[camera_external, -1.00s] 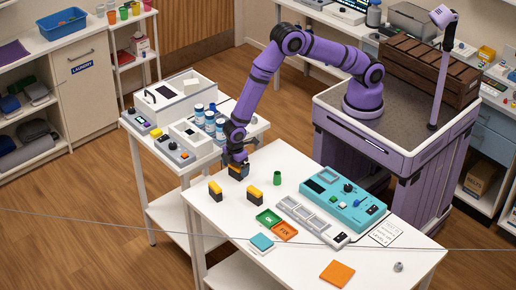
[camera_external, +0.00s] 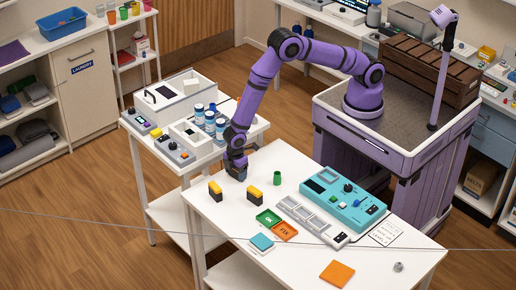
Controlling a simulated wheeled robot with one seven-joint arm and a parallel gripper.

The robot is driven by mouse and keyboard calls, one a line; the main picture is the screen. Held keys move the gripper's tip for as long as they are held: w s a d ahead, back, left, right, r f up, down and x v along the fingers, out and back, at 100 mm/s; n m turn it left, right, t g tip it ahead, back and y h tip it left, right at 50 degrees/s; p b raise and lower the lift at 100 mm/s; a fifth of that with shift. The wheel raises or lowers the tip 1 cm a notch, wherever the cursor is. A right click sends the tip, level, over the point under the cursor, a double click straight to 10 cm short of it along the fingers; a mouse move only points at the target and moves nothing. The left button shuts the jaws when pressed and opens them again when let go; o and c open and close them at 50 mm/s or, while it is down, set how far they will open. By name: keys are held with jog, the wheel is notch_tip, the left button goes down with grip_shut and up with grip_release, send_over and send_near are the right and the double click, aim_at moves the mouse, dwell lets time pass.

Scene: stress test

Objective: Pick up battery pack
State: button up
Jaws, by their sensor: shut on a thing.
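My gripper (camera_external: 237,173) points down at the far left corner of the white front table. It is shut on a battery pack, which the fingers almost wholly hide. Two other battery packs, black with yellow tops, stand upright nearer on the same table: one at the left edge (camera_external: 215,192) and one to its right (camera_external: 253,194). Both are apart from the gripper. I cannot tell whether the held pack still touches the table.
Blue-white bottles (camera_external: 210,121) stand close behind-left.

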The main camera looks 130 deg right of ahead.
jog(key=shift+r, duration=0.5)
jog(key=r, duration=0.2)
jog(key=shift+s+a+r, duration=0.1)
jog(key=shift+s+r, duration=0.2)
jog(key=shift+s, duration=0.05)
jog(key=s+a, duration=0.1)
jog(key=s, duration=0.4)
jog(key=s+a+r, duration=0.1)
jog(key=s, duration=0.4)
jog(key=s+a, duration=0.2)
jog(key=s, duration=0.2)
jog(key=shift+s+r, duration=0.2)
jog(key=shift+s, duration=0.2)
